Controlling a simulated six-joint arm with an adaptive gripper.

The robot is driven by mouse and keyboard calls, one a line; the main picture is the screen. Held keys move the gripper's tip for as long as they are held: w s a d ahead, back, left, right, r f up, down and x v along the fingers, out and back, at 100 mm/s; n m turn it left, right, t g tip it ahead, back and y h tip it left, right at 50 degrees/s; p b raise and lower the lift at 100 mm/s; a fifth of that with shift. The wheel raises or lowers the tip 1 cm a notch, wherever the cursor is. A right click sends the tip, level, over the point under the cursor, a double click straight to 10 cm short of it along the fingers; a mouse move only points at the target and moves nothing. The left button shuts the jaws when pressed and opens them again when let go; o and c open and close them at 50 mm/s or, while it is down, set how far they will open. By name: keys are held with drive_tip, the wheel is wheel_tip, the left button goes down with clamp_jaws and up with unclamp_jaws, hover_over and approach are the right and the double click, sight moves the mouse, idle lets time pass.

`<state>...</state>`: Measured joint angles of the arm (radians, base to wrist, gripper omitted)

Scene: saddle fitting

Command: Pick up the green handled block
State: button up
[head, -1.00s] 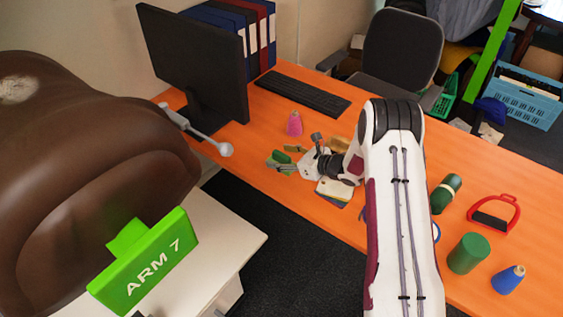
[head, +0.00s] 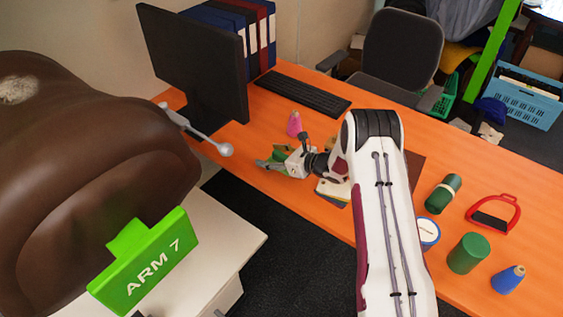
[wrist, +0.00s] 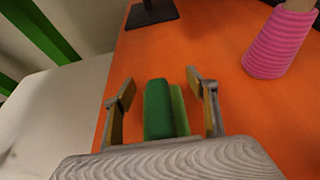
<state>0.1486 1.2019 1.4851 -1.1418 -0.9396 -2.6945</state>
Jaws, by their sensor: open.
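The green handled block (wrist: 158,108) lies on the orange desk in the wrist view, between the two fingers of my gripper (wrist: 162,88). The fingers stand apart, one on each side of it, with gaps showing. The near end of the block is hidden by the grey gripper body. In the head view the block (head: 279,155) is small and partly hidden by my gripper (head: 270,161), which is low over the desk's near left edge.
A pink thread cone (wrist: 280,42) stands to the right of the fingers. The monitor (head: 195,65) and a keyboard (head: 300,95) are behind. The desk edge is close.

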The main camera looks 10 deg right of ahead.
drive_tip(key=c, duration=1.3)
drive_tip(key=shift+r, duration=0.1)
drive_tip(key=shift+r, duration=4.95)
